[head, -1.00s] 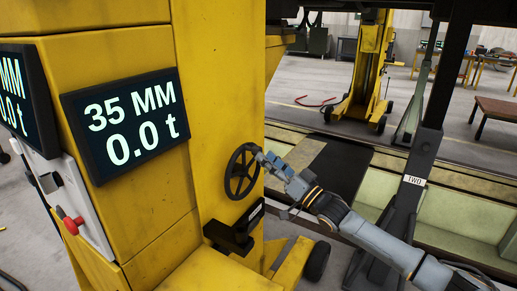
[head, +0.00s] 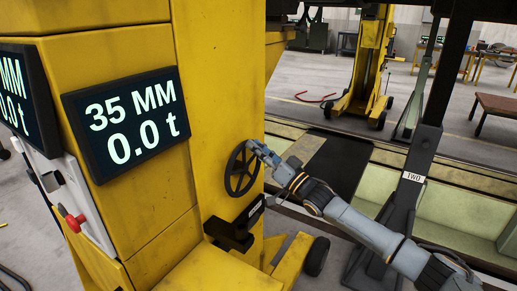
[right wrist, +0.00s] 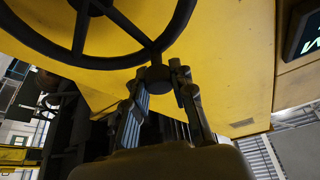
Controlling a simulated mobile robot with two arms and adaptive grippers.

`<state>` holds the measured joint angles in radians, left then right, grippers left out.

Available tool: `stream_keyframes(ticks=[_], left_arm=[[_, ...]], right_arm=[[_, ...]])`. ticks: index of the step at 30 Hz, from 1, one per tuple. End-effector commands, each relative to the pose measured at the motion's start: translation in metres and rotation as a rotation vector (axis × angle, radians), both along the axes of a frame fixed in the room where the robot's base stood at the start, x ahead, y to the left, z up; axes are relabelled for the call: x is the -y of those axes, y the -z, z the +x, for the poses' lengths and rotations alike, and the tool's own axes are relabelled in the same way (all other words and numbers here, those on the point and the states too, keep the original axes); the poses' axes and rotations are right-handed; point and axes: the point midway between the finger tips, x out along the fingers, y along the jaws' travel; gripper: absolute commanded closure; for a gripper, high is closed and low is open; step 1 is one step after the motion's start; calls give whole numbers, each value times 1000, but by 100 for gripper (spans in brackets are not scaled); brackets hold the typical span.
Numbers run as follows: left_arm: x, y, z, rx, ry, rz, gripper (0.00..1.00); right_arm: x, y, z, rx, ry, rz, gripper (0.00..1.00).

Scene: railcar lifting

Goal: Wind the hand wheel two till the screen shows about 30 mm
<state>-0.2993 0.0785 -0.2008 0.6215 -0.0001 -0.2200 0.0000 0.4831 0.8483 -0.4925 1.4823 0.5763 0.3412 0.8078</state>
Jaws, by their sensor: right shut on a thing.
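The black spoked hand wheel (head: 229,174) stands on the side of a yellow lifting jack (head: 220,90). The screen (head: 127,122) on the jack reads 35 MM and 0.0 t. My right gripper (head: 254,147) is at the upper right of the wheel's rim. In the right wrist view, the fingers of my right gripper (right wrist: 157,80) are shut on the wheel's dark handle knob (right wrist: 155,73), just below the rim (right wrist: 150,55). My left gripper is not in view.
A black bracket (head: 228,236) sticks out below the wheel. A dark stand labelled TWO (head: 413,177) rises at right, near my right arm. A red button (head: 74,222) is on the jack's panel. Another yellow jack (head: 365,70) stands farther back.

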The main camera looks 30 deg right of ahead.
Motion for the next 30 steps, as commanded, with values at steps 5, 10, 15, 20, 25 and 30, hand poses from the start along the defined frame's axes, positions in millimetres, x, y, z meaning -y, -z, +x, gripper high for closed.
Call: stream_keyframes(ticks=[5,10,15,20,25,30], left_arm=[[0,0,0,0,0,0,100],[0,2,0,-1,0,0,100],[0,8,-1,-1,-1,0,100],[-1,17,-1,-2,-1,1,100],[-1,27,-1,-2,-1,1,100],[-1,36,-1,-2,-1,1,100]], right_arm=[[0,0,0,0,0,-1,100],[-2,1,-1,12,0,-20,100],[-7,2,-4,47,-1,-77,100],[-15,4,-9,104,-1,-174,100],[-26,8,-16,183,-1,-308,100],[-37,14,-22,265,-1,-448,100]])
